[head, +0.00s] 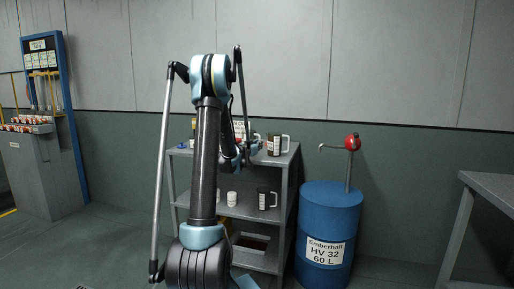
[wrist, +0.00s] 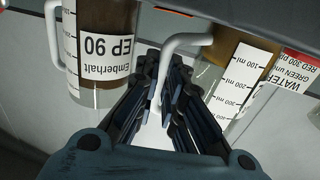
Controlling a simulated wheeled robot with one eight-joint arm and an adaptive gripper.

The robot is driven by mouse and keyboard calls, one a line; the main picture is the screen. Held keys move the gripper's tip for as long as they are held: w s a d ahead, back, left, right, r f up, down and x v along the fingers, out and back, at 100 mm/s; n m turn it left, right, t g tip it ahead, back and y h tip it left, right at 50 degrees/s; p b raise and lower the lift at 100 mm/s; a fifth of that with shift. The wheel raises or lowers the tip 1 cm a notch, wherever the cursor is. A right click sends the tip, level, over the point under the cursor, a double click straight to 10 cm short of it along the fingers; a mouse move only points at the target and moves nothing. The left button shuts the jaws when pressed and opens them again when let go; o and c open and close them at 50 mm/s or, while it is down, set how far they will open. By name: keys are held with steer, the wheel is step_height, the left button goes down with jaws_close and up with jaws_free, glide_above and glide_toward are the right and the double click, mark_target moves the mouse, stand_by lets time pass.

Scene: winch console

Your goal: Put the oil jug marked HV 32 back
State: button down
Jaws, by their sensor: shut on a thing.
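In the wrist view my gripper (wrist: 165,98) is shut on the pale handle of a clear jug (wrist: 238,78) with brown oil and a millilitre scale. The part of its label that names the oil is hidden, so I cannot read HV 32 on it. A second jug marked Emberhalt EP 90 (wrist: 112,45) stands left of my fingers, apart from them. In the head view my gripper (head: 247,156) is at the top of the grey shelf rack (head: 286,160), and my arm hides most of the held jug.
On the middle shelf stand another jug (head: 267,199) and a white cup (head: 232,199). A blue drum marked Emberhalt HV 32 60 L (head: 326,225) with a red-topped pump (head: 352,142) stands right of the rack. A printed water label (wrist: 295,75) is close beside the held jug.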

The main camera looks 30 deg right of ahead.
steer(key=c, duration=1.7)
jaws_free()
steer(key=s+a+r+g+y, duration=0.1)
steer(key=s+a, duration=0.5)
steer(key=a, duration=0.3)
steer(key=s+a+g+y, duration=0.1)
steer(key=s+a, duration=0.5)
steer(key=a, duration=0.3)
steer(key=s+a+f+n+g+y, duration=0.1)
steer(key=s+a+f+n+y, duration=0.3)
steer(key=s+a, duration=0.5)
steer(key=s+a+f+n+g+y, duration=0.2)
steer(key=s+a+f+n+y, duration=0.2)
steer(key=a, duration=1.2)
steer(key=s+a+f+n+g+y, duration=0.2)
steer(key=s+a+f+n+y, duration=0.2)
steer(key=s+a+f, duration=0.4)
steer(key=s+a+y, duration=0.1)
steer(key=s+a, duration=0.3)
steer(key=s, duration=0.4)
steer(key=shift+s+a+f, duration=0.25)
steer(key=shift+f, duration=0.05)
